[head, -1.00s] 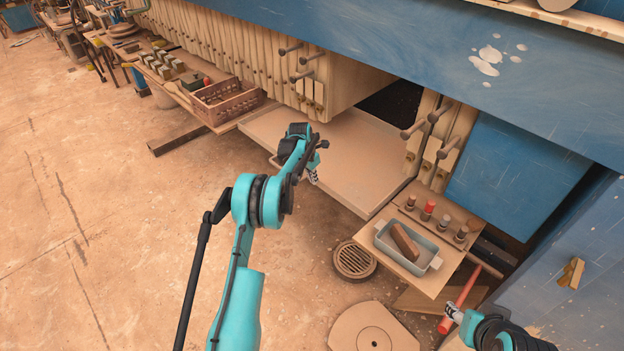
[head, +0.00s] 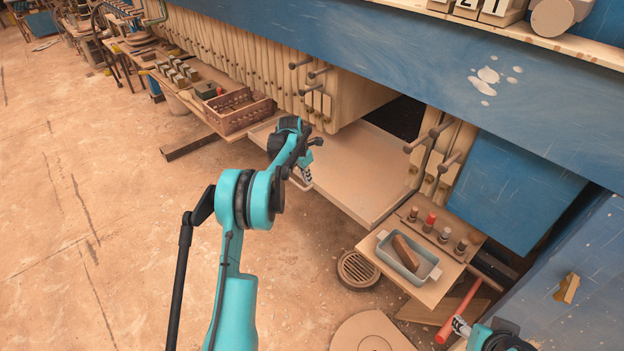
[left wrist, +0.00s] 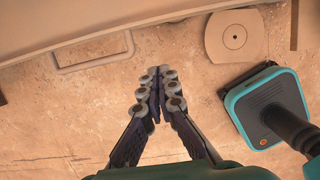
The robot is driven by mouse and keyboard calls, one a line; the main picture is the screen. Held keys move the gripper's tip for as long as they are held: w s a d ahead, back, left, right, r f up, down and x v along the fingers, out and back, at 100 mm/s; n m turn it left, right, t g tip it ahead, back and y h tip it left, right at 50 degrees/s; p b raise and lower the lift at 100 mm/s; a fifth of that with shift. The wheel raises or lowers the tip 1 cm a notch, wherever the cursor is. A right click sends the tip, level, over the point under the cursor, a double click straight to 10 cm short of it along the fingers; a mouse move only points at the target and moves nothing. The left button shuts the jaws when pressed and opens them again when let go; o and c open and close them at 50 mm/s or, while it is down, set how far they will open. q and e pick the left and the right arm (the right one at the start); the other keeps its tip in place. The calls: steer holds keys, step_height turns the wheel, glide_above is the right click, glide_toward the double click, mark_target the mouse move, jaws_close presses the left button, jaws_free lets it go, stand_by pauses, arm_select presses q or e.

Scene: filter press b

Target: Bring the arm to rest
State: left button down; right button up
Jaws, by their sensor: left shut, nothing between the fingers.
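My left arm, teal and black, reaches up the middle of the head view. Its gripper (head: 303,176) is small there, in front of the wide tan tray's front edge (head: 345,210). In the left wrist view the two fingers (left wrist: 155,92) meet at their tips with nothing between them. A metal loop handle (left wrist: 95,62) on the tray's edge lies apart from them, up and left. My right gripper (head: 460,326) shows partly at the lower right, beside a red bar (head: 464,312); its opening is unclear.
A grey-blue tub (head: 425,268) holding a brown block (head: 406,253) stands on a small shelf with several capped pegs. A wooden crate (head: 237,111) stands on the low bench left of the tray. A round grate (head: 358,270) lies in the floor. Open floor spreads left.

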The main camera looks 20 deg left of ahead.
arm_select(q)
steer(key=s+d+r+m+t, duration=0.1)
steer(key=s+d+r+m, duration=0.55)
steer(key=r, duration=0.25)
steer(key=s+d+r+m+t, duration=0.1)
steer(key=s+d+r+m, duration=0.4)
steer(key=s+r+m, duration=0.25)
steer(key=s+d+f+m+t, duration=0.1)
steer(key=s+d+m, duration=0.1)
steer(key=s+m, duration=0.3)
steer(key=s+d+m, duration=0.3)
steer(key=s+m, duration=0.3)
steer(key=s, duration=0.5)
steer(key=s+d+f+m+t+y, duration=0.1)
steer(key=s+d+m, duration=0.2)
steer(key=s+m, duration=0.3)
steer(key=s, duration=0.2)
steer(key=shift+s+f+t, duration=0.3)
steer(key=shift+f, duration=0.05)
